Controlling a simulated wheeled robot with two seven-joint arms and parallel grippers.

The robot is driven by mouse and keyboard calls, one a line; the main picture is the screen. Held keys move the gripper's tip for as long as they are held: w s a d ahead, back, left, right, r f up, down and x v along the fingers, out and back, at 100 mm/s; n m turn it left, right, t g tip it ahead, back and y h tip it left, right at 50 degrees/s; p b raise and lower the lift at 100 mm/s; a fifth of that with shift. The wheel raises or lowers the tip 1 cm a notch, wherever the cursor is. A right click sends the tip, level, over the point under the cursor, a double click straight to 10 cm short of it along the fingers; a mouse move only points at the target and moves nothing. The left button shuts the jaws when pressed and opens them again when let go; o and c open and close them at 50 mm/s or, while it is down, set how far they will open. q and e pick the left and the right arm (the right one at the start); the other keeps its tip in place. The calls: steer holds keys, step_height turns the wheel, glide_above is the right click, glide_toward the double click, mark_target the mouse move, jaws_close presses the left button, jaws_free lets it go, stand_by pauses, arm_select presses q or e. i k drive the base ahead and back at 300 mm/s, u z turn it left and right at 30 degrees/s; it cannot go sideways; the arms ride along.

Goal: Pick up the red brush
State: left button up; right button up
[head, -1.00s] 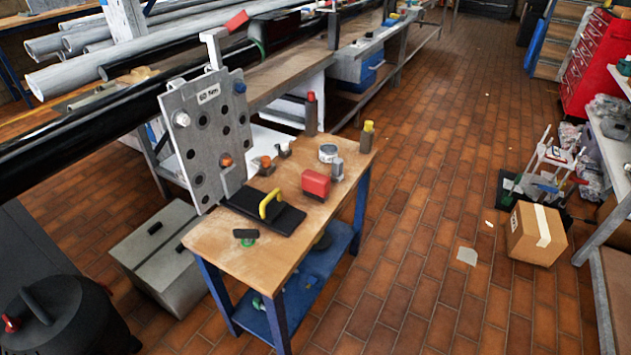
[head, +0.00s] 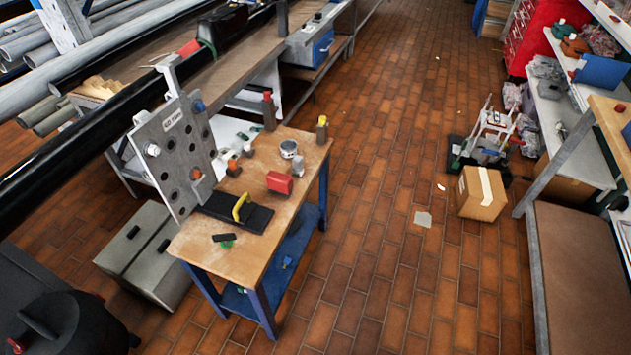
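A red block-shaped thing (head: 279,182) lies on the wooden top of a small blue-legged table (head: 262,243). It may be the red brush, but it is too small to make out bristles. A small grey piece (head: 298,166) stands just behind it. A dark upright piece with a red top (head: 269,112) stands at the table's back edge. Neither of my grippers is in view.
The table also holds a black plate with a yellow handle (head: 241,207), a round tin (head: 288,149) and a grey perforated panel (head: 174,158). A cardboard box (head: 481,193) stands on the floor. A shelf bench (head: 533,290) is at right.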

mark_target(278, 183)
steer(key=z, duration=0.6)
steer(key=i, duration=1.9)
steer(key=u, duration=2.95)
